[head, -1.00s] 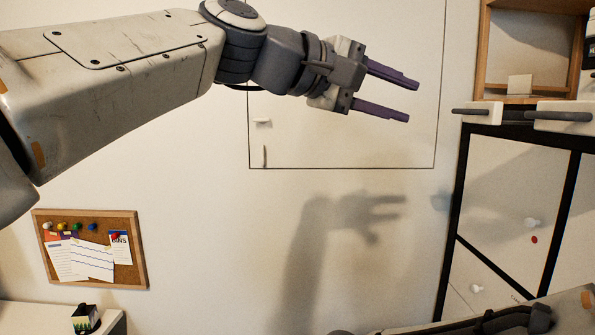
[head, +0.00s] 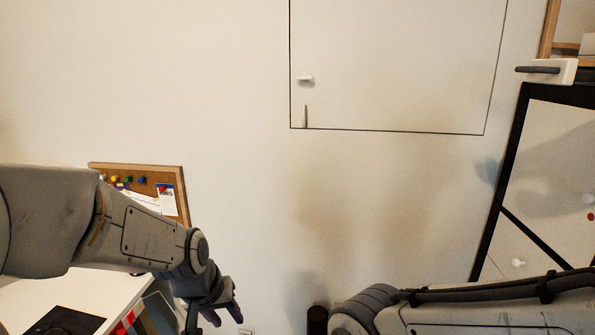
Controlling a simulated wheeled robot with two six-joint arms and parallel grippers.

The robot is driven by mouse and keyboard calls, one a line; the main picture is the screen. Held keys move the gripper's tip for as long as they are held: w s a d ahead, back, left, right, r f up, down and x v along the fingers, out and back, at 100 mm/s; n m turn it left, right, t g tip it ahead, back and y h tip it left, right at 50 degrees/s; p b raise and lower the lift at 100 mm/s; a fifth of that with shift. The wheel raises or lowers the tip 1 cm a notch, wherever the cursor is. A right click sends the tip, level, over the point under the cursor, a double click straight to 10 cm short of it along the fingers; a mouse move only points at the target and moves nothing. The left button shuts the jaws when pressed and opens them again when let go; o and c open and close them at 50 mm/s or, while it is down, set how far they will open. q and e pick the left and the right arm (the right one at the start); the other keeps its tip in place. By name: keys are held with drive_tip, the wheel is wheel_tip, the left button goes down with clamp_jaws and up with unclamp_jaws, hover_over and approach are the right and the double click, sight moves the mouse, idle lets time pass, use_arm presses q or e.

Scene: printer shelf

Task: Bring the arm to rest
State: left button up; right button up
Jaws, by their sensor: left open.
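My left arm comes in from the left and bends downward at the wrist. Its gripper (head: 225,316) hangs low in front of the wall, near the bottom edge of the head view. Its purple fingers stand apart with nothing seen between them. My right arm (head: 480,310) lies along the bottom right. Its gripper is not in the picture.
A white table (head: 60,292) with dark items stands at the lower left, partly behind my left arm. A corkboard (head: 183,190) is half hidden by that arm. A black-framed cabinet (head: 510,160) stands at the right. The wall between (head: 250,190) is clear.

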use_arm(q)
drive_tip(key=s+a+f+m+g+y, duration=0.1)
drive_tip(key=s+a+f, duration=0.4)
drive_tip(key=s, duration=0.2)
drive_tip(key=s+d+r+m+g, duration=0.1)
drive_tip(key=s+d+m, duration=0.1)
drive_tip(key=s+d, duration=0.2)
drive_tip(key=s+d+r+m+g, duration=0.1)
drive_tip(key=s+d+r+m, duration=0.1)
drive_tip(key=s+d, duration=0.3)
drive_tip(key=s+d+r+m+g+h, duration=0.1)
drive_tip(key=s+d+r+m, duration=0.1)
drive_tip(key=s+d, duration=0.3)
drive_tip(key=shift+r+m, duration=0.15)
drive_tip(key=shift+m, duration=0.75)
drive_tip(key=shift+w, duration=0.1)
